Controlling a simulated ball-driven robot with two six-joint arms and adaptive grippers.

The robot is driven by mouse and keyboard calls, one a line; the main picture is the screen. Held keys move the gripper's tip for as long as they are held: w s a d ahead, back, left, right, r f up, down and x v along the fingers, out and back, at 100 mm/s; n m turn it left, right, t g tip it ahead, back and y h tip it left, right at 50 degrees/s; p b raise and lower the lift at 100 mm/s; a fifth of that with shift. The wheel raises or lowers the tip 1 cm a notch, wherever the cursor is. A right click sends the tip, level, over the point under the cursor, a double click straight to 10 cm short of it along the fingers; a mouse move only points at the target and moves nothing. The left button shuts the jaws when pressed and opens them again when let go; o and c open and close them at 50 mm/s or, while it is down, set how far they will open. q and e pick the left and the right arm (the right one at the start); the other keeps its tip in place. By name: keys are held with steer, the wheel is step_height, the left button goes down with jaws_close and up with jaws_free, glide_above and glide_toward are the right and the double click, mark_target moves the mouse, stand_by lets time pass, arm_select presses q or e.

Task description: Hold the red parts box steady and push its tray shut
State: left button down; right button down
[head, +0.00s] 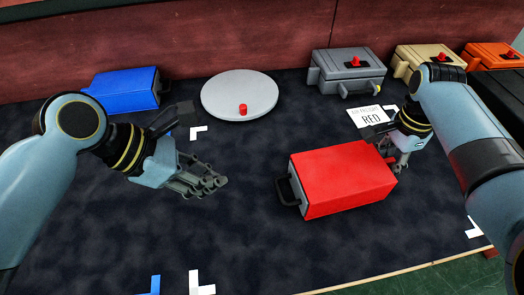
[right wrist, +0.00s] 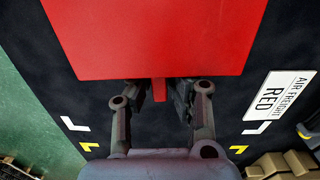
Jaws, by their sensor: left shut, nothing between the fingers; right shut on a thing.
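The red parts box (head: 342,178) lies on the dark mat, right of centre. A black handle (head: 284,190) stands out from its left end, where the tray front is. I cannot tell how far the tray is out. My right gripper (head: 402,160) is at the box's right end. In the right wrist view, my right gripper (right wrist: 160,92) is shut on a small red tab (right wrist: 159,90) at the end of the red box (right wrist: 155,38). My left gripper (head: 218,184) is shut and empty, apart from the handle and to its left.
A blue box (head: 126,90), a grey disc with a red knob (head: 240,90) and a grey case (head: 346,75) stand at the back. Tan (head: 425,60) and orange (head: 490,56) cases are further right. A label reading RED (head: 366,116) lies behind the box. The mat between left gripper and handle is clear.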

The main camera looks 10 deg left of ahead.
steer(key=c, duration=1.2)
jaws_free()
